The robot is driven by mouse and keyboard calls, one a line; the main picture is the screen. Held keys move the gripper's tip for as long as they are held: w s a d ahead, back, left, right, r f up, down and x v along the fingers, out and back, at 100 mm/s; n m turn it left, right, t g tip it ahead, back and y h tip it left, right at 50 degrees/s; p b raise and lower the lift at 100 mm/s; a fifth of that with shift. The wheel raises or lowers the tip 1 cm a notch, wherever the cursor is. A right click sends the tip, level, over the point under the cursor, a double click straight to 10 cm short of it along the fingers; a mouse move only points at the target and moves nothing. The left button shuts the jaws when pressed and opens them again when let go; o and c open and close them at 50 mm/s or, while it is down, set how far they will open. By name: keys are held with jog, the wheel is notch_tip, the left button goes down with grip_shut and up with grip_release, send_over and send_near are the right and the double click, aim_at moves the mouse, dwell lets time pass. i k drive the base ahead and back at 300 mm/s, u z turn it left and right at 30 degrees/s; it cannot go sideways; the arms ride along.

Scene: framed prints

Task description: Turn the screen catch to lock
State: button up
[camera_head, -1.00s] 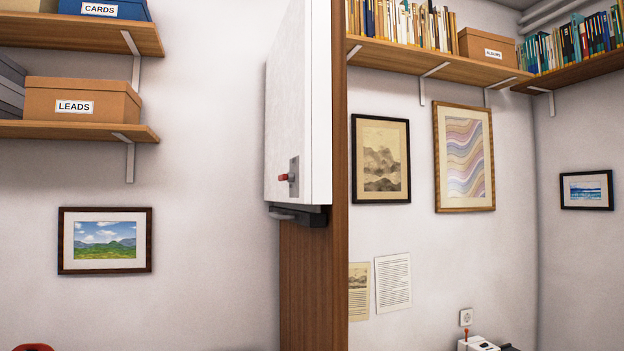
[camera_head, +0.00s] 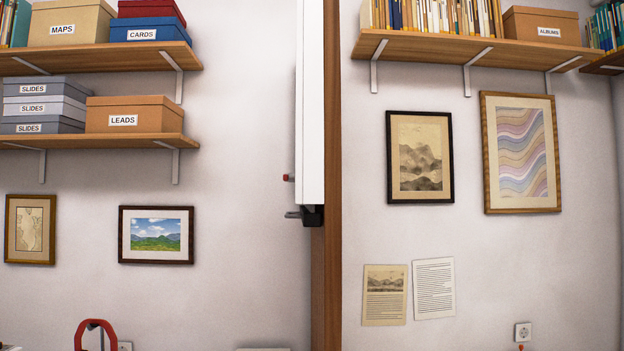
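A white box-like panel (camera_head: 312,100), probably the screen's housing, is fixed to a brown wooden post (camera_head: 332,250) and shows nearly edge-on. A small red knob (camera_head: 288,178) sticks out from its left side near the lower end; I take it for the catch. Its backing plate is hidden at this angle. A dark bracket (camera_head: 312,215) with a grey bar pointing left sits under the panel. My gripper is not in view, so its place relative to the catch does not show.
Shelves with labelled boxes (camera_head: 138,114) are at upper left, and a book shelf (camera_head: 450,48) is at upper right. Framed prints hang on both walls. A red curved handle-like thing (camera_head: 95,330) rises at lower left.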

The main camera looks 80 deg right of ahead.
aim_at(291, 177)
jog(key=k, duration=0.7)
jog(key=z, duration=1)
jog(key=i, duration=1)
jog(key=u, duration=0.05)
